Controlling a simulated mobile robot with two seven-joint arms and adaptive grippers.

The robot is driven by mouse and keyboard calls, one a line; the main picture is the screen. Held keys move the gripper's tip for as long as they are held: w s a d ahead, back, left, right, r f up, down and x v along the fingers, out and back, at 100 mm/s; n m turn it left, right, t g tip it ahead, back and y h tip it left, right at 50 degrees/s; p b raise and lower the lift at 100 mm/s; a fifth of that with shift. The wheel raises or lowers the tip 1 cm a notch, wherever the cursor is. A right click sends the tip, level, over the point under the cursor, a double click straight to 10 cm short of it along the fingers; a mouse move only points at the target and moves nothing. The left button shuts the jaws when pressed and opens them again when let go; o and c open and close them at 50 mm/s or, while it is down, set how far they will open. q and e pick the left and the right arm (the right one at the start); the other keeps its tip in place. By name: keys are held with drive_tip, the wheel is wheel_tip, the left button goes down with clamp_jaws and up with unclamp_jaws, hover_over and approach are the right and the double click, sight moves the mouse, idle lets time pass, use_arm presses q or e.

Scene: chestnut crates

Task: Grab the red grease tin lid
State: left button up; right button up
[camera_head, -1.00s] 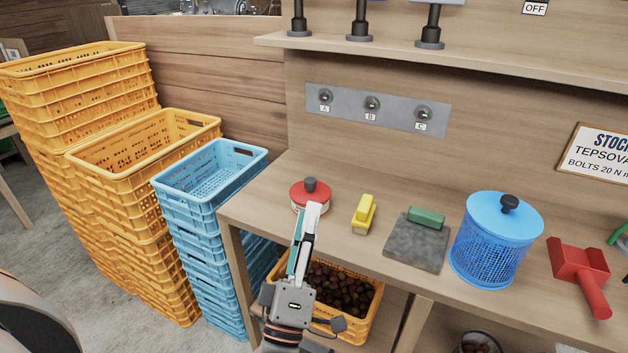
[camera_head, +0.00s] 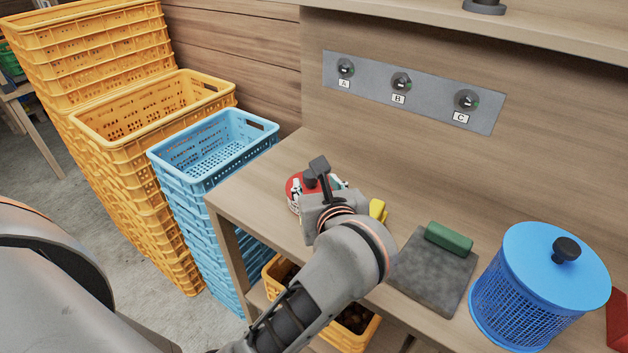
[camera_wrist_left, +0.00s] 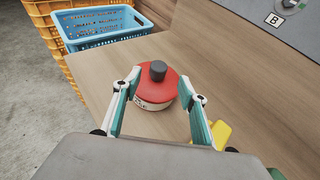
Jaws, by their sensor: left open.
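The red grease tin lid (camera_wrist_left: 150,85) has a dark knob and sits on a pale tin (camera_wrist_left: 152,105) on the wooden bench. In the head view the lid (camera_head: 294,185) is partly hidden behind my left gripper (camera_head: 325,181). In the left wrist view my left gripper (camera_wrist_left: 164,91) is open, with one finger on each side of the tin. I see no clear contact between the fingers and the lid. My right gripper is not in view.
A yellow object (camera_head: 377,209) stands close to the right of the gripper. A grey slab (camera_head: 430,277) with a green block (camera_head: 449,237) and a blue lidded basket (camera_head: 540,290) are farther right. Blue crates (camera_head: 213,150) stand beside the bench's left end.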

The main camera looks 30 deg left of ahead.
sight(312, 180)
use_arm(q)
drive_tip(key=shift+x, duration=0.9)
drive_tip(key=x, duration=0.5)
drive_tip(key=shift+s+a+f+b, duration=0.1)
drive_tip(key=shift+a+f+b, duration=0.1)
drive_tip(key=shift+b, duration=0.2)
drive_tip(key=shift+r, duration=0.1)
clamp_jaws()
